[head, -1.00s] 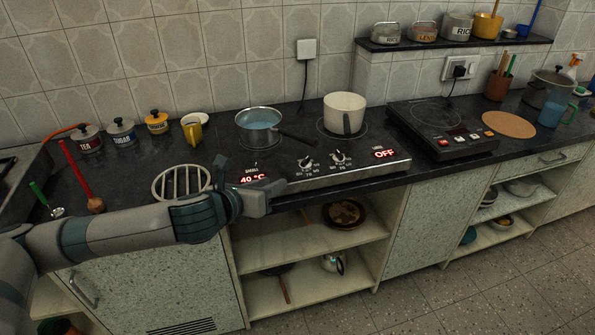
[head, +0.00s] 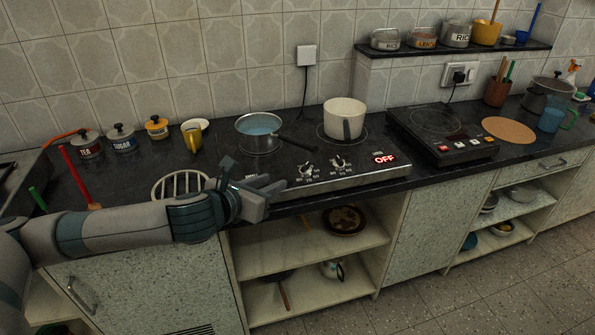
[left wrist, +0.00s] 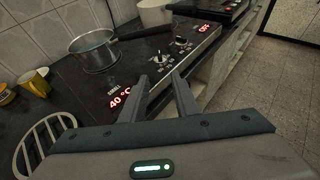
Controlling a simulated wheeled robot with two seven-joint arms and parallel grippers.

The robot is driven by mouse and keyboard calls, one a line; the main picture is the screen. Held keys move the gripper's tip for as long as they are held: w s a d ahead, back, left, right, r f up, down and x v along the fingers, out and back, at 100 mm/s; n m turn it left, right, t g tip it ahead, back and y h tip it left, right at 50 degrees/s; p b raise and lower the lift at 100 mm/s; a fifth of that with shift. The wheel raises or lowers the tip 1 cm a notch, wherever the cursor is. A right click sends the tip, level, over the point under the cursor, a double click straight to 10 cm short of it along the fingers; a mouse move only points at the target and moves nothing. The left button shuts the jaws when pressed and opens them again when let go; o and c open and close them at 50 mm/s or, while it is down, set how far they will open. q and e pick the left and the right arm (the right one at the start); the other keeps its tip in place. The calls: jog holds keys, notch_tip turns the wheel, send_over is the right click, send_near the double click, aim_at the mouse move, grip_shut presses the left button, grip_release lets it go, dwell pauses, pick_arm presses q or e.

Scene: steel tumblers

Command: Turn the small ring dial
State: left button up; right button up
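Two black dials, a left dial (head: 306,169) and a right dial (head: 339,161), sit on the front panel of the steel cooktop (head: 352,173). They also show in the left wrist view, the left dial (left wrist: 163,58) nearer me and the right dial (left wrist: 181,42) beyond. A red 40 °C display (left wrist: 120,98) is lit at the panel's left end, with small lettering like "SMALL" above it. A red OFF display (head: 384,159) is at the right end. My left gripper (head: 272,182) is open and empty, left of the left dial and apart from it. My right gripper is out of view.
A steel pan (head: 259,131) with bluish liquid stands on the left ring, its dark handle reaching right behind the dials. A white pot (head: 344,118) stands on the right ring. A pale slatted rack (head: 178,185) and a yellow mug (head: 192,137) are to the left.

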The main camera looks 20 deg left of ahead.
aim_at(302, 169)
pick_arm(q)
jog(key=p+x, duration=0.1)
jog(key=x, duration=1.3)
jog(key=shift+w+d+f, duration=0.1)
jog(key=shift+w+f, duration=0.1)
jog(key=shift+w, duration=0.05)
jog(key=shift+c, duration=0.3)
grip_shut()
